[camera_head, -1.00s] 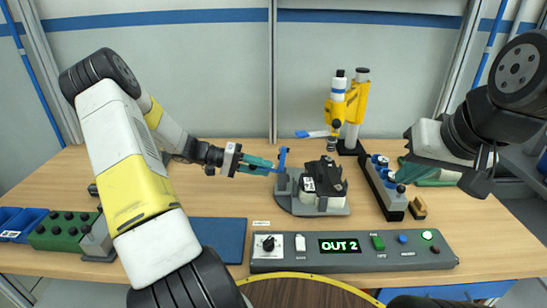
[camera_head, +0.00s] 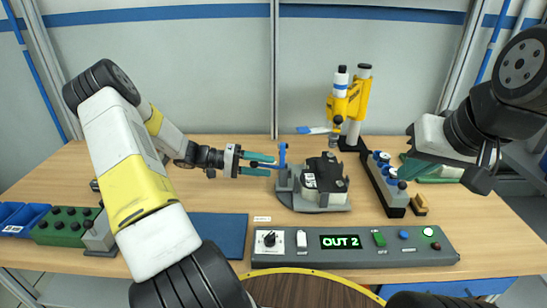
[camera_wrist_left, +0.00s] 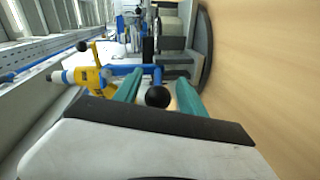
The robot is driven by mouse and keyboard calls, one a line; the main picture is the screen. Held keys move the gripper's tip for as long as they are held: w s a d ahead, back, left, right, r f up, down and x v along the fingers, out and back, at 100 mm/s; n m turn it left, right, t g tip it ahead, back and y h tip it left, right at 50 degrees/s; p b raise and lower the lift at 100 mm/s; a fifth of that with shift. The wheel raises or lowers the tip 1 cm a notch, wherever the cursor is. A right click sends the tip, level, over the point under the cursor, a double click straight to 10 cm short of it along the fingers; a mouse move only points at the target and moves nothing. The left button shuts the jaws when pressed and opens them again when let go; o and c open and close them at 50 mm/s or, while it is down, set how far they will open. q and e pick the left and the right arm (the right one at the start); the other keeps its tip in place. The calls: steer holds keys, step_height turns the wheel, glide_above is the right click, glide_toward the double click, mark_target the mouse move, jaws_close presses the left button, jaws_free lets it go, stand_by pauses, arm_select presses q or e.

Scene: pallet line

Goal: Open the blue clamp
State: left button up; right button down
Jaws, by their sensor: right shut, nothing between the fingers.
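The blue clamp (camera_head: 282,155) stands at the left side of a grey fixture (camera_head: 322,207), which holds a black-and-white block (camera_head: 325,178). Its blue lever points left toward my left gripper (camera_head: 262,164). The left gripper's teal fingers are apart, one on each side of the lever's end. In the left wrist view a black ball knob (camera_wrist_left: 158,97) sits between the fingers, and the blue clamp bar (camera_wrist_left: 135,70) shows just beyond. Whether a finger touches the knob is unclear. My right gripper (camera_head: 408,170) is shut and empty above the right of the bench, partly hidden by its wrist.
A yellow-and-white tool stand (camera_head: 352,105) rises behind the fixture. A rack with blue-topped parts (camera_head: 385,183) is right of it. A control panel (camera_head: 355,252) reading "OUT 2" lies in front. A blue mat (camera_head: 219,233) and a green block with knobs (camera_head: 64,227) lie left.

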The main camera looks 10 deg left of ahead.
arm_select(q)
steer(key=v, duration=0.8)
stand_by(0.4)
